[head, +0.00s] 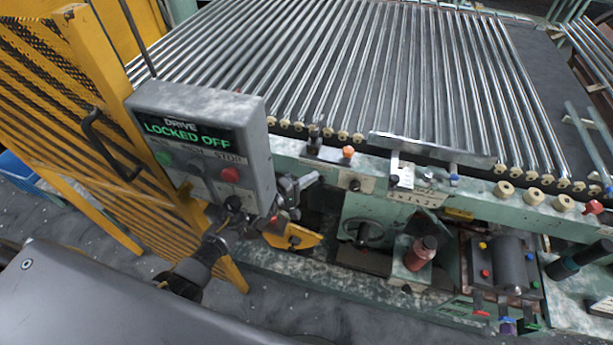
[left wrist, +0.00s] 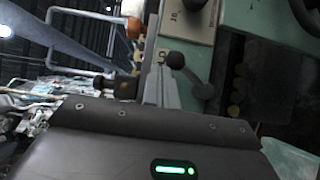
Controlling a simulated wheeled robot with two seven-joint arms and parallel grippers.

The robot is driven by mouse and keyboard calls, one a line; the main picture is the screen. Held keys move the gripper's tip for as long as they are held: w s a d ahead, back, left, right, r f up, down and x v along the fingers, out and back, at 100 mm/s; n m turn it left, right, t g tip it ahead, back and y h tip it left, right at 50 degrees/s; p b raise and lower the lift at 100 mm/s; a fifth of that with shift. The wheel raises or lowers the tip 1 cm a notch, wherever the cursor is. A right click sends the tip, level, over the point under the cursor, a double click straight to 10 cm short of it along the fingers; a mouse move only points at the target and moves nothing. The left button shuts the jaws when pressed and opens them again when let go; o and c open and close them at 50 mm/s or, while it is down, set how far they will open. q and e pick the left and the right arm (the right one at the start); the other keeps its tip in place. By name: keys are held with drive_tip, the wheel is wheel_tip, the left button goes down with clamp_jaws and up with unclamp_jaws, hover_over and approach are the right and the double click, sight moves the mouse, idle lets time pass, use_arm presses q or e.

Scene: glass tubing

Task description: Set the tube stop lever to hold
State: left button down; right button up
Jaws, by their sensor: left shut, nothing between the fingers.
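A short lever with a black ball knob (head: 355,186) sits on the green machine's front rail, beside a small pale label plate; its lettering is too small to read. I take it for the tube stop lever, but cannot be sure. In the left wrist view a black ball-knobbed lever (left wrist: 175,60) stands near a marked plate (left wrist: 190,20). My left gripper (head: 303,183) is just left of the lever in the head view, apart from it, shut and empty, partly hidden by the control box. My right gripper is not in view.
A grey control box (head: 255,150) reading "DRIVE LOCKED OFF" stands close over my left arm. An orange knob (head: 348,152) rises above the rail. A yellow mesh guard (head: 105,60) is at the left. Glass tubes (head: 330,60) lie across the bed.

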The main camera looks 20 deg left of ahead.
use_arm(q)
drive_tip(key=shift+d, duration=0.2)
idle(0.4)
drive_tip(key=b+v, duration=0.1)
drive_tip(key=v, duration=1)
drive_tip(key=shift+b, duration=0.4)
drive_tip(key=s+a+f+m+g+y+b, duration=0.15)
drive_tip(key=s+f, duration=0.35)
drive_tip(key=f, duration=0.5)
drive_tip(key=s+f+m+g+y, duration=0.2)
drive_tip(key=s+f+y, duration=0.15)
drive_tip(key=f, duration=0.75)
drive_tip(key=s+a+f+m+g+y+b, duration=0.15)
drive_tip(key=s+f, duration=0.35)
drive_tip(key=f, duration=0.5)
drive_tip(key=s+f+m+g+y, duration=0.1)
drive_tip(key=s+f, duration=0.4)
drive_tip(key=s, duration=0.5)
drive_tip(key=s+a+f+m+g+y, duration=0.1)
drive_tip(key=s+f+m+g, duration=0.3)
drive_tip(key=s, duration=0.6)
drive_tip(key=s+a+f+m+g+y, duration=0.1)
drive_tip(key=s+f+m+g, duration=0.2)
drive_tip(key=s+f, duration=0.4)
drive_tip(key=s, duration=0.3)
drive_tip(key=shift+s+a+g+y+b, duration=0.2)
drive_tip(key=shift+a+g+y+b, duration=0.05)
drive_tip(key=shift+g+y+b, duration=0.1)
